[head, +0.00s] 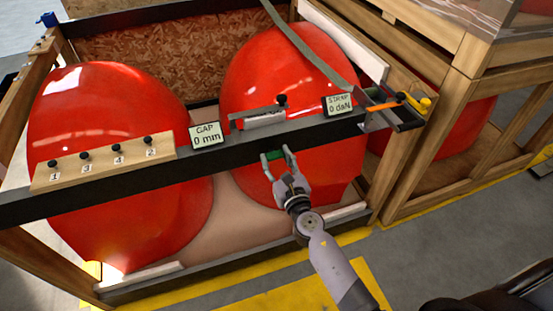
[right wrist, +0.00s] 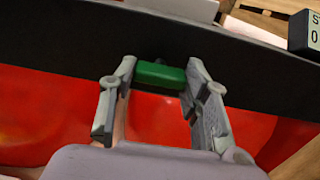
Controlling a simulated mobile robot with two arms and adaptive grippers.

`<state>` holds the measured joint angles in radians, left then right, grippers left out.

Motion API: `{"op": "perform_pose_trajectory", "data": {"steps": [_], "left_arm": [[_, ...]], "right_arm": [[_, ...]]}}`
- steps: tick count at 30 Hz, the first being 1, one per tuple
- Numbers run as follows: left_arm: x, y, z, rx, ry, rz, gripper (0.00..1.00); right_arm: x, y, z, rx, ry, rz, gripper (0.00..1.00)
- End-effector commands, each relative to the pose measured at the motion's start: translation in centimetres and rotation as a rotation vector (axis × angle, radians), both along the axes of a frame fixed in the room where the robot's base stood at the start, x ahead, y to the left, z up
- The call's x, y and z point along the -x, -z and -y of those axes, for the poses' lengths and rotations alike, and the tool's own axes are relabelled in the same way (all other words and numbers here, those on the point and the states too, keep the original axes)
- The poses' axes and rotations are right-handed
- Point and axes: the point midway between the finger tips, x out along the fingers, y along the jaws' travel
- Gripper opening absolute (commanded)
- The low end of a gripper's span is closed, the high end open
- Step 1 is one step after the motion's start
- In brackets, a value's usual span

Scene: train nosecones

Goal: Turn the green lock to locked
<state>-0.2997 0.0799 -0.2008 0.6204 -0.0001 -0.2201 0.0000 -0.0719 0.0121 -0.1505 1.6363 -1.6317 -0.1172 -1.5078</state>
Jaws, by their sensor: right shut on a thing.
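The lock looks about level, along the bar. Its mount behind is mostly hidden. My left gripper is not in view.
The dark crossbar (head: 230,157) runs in front of two large red nosecones (head: 120,120) in a wooden crate. It carries a display reading GAP 0 mm (head: 207,136), a display reading STRAP 0 daN (head: 339,104) and a board with numbered knobs (head: 105,163). Wooden crate posts (head: 400,180) stand at right.

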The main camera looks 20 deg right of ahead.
Motion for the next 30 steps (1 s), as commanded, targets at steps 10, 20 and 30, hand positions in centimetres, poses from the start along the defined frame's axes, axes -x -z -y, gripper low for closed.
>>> {"op": "perform_pose_trajectory", "data": {"steps": [10,20,30], "left_arm": [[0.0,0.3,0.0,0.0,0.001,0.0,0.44],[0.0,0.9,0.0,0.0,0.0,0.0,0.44],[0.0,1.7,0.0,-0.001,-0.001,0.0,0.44]], "right_arm": [[0.0,0.1,0.0,-0.1,0.0,-0.003,0.15],[0.0,0.1,0.0,-0.374,0.0,-0.012,0.15],[0.0,0.1,0.0,-0.699,0.0,-0.023,0.15]]}}
